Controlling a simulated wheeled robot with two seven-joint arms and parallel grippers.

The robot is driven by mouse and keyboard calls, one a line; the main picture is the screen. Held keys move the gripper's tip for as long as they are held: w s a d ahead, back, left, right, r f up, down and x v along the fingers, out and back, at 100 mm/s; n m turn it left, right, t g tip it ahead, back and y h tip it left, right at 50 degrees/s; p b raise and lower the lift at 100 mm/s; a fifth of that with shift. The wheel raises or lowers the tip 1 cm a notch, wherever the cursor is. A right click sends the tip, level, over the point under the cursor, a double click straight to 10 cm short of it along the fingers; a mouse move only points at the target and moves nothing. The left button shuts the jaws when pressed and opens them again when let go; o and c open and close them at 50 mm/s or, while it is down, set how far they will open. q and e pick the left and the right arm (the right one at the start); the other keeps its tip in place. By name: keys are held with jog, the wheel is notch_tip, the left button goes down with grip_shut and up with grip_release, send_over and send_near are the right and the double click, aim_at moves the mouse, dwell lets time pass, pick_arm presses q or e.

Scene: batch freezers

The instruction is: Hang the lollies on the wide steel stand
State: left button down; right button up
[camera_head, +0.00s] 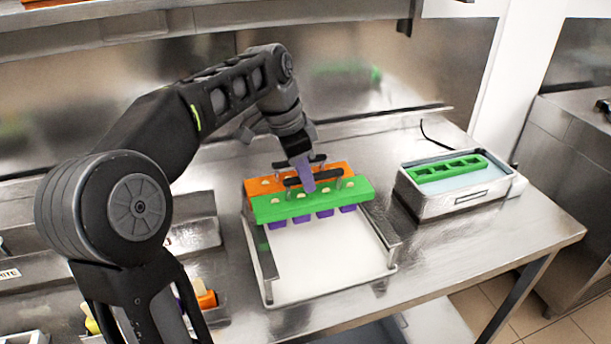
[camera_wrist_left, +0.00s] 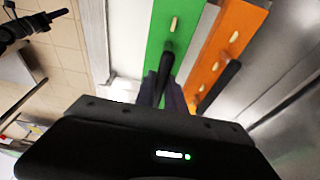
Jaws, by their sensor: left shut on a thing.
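My left gripper (camera_head: 306,178) is shut on the black handle of the green lolly bar (camera_head: 270,211). Several purple lollies (camera_head: 325,213) hang below this bar. The bar lies across the wide steel stand (camera_head: 268,262), its ends at the two side rails; I cannot tell whether it rests on them or is just above. An orange bar (camera_head: 335,169) with its own black handle is close behind, across the stand's back. The left wrist view shows the green bar (camera_wrist_left: 176,25) beside the orange bar (camera_wrist_left: 222,52). What seems to be my right gripper (camera_wrist_left: 50,18) is at its upper left.
A steel bath (camera_head: 455,203) with pale blue liquid and a slotted green mould (camera_head: 450,167) stands to the right. The white floor of the stand (camera_head: 325,262) is bare in front. Steel bins (camera_head: 195,236) lie at the left, partly behind my arm. A steel wall closes the back.

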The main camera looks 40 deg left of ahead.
pick_arm(q)
jog(key=shift+f+b, duration=0.9)
jog(key=shift+f, duration=0.4)
dwell(0.6)
jog(key=c, duration=1.3)
grip_release()
jog(key=v, duration=0.2)
jog(key=shift+s+r, duration=0.1)
jog(key=shift+r, duration=0.3)
jog(key=p+v, duration=0.4)
jog(key=v, duration=0.1)
